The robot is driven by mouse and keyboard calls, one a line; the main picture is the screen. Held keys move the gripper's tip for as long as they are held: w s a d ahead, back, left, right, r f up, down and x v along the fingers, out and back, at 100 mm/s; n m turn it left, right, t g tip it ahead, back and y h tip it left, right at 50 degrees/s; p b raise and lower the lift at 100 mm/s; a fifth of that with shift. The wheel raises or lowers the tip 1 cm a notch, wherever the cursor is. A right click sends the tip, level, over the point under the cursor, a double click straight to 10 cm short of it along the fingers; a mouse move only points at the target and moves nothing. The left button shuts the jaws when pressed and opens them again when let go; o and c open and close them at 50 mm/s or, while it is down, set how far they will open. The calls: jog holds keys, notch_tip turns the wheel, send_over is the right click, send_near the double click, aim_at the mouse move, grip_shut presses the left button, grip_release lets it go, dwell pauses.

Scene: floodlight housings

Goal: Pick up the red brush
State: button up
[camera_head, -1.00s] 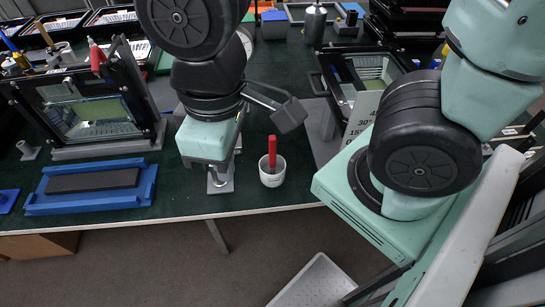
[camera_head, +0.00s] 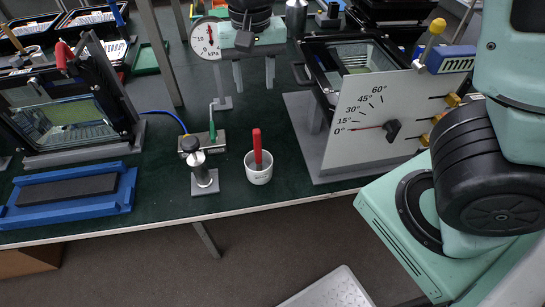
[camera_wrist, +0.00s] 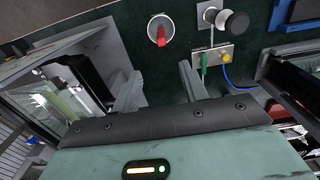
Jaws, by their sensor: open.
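The red brush (camera_head: 257,148) stands handle up in a small white cup (camera_head: 258,174) near the front edge of the green table. Its lower end is hidden inside the cup. In the wrist view the red handle (camera_wrist: 160,38) and the cup (camera_wrist: 152,28) lie ahead of the fingers, around the middle. My gripper (camera_head: 253,84) is open and empty, fingers down, behind the brush and above the table. In the wrist view, the gap between its fingers (camera_wrist: 158,85) holds nothing.
A grey metal post (camera_head: 202,176) and a small box with a green switch (camera_head: 212,140) stand left of the cup. A large dial panel (camera_head: 372,112) stands to its right. A blue tray (camera_head: 70,212) lies at the left. Bare table lies around the cup.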

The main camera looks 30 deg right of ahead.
aim_at(256, 130)
notch_tip(256, 130, down, 11)
jog(key=shift+r, duration=0.1)
jog(key=shift+w+a+f, duration=0.1)
jog(key=shift+a+f, duration=0.05)
jog(key=shift+f, duration=3.05)
grip_shut()
